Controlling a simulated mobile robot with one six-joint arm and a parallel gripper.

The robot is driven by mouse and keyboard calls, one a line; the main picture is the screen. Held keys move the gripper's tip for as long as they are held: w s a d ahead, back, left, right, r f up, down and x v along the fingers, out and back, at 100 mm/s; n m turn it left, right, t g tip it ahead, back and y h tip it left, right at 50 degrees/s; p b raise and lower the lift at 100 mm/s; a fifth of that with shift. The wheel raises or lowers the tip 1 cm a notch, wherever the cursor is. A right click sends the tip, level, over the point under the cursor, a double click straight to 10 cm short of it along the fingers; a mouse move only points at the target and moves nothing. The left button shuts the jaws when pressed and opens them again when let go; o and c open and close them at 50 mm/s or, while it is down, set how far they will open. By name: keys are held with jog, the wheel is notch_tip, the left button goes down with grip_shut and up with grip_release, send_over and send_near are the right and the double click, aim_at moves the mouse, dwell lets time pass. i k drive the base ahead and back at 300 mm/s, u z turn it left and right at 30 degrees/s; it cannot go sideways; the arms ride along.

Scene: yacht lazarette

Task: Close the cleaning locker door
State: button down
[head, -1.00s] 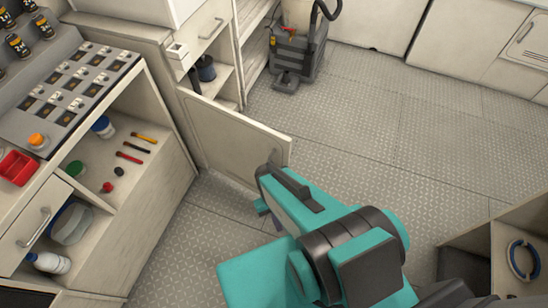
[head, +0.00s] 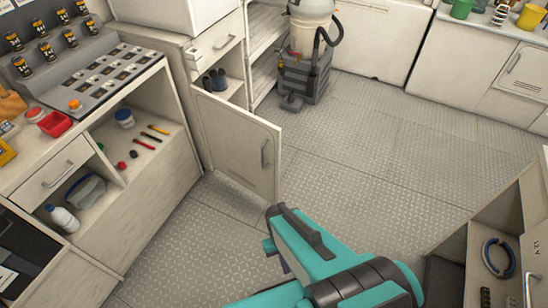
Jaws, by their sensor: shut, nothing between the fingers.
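The cleaning locker door (head: 232,143) is a cream panel that stands wide open, swung out over the floor from the locker (head: 202,62) at the upper left. A bar handle (head: 265,153) is near its free edge. Dark items sit inside the open locker, below a closed drawer. My gripper (head: 271,228), at the end of the teal arm, is in front of the door's lower free corner in the picture. It is shut and empty. I cannot tell the exact gap between it and the door; the fingertips are partly hidden by the gripper's body.
A workbench (head: 155,180) with an open shelf and a drawer (head: 50,173) stands at left. A wet vacuum (head: 303,75) stands beyond the locker. An open cabinet (head: 470,225) is at right. The treadplate floor (head: 380,165) between is clear.

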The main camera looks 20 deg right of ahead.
aim_at(244, 146)
jog(key=z, duration=0.3)
jog(key=k, duration=0.1)
jog(key=u, duration=0.5)
jog(key=i, duration=0.4)
jog(key=z, duration=1.4)
jog(key=k, duration=0.1)
jog(key=u, duration=2.6)
jog(key=i, duration=0.5)
jog(key=u, duration=0.05)
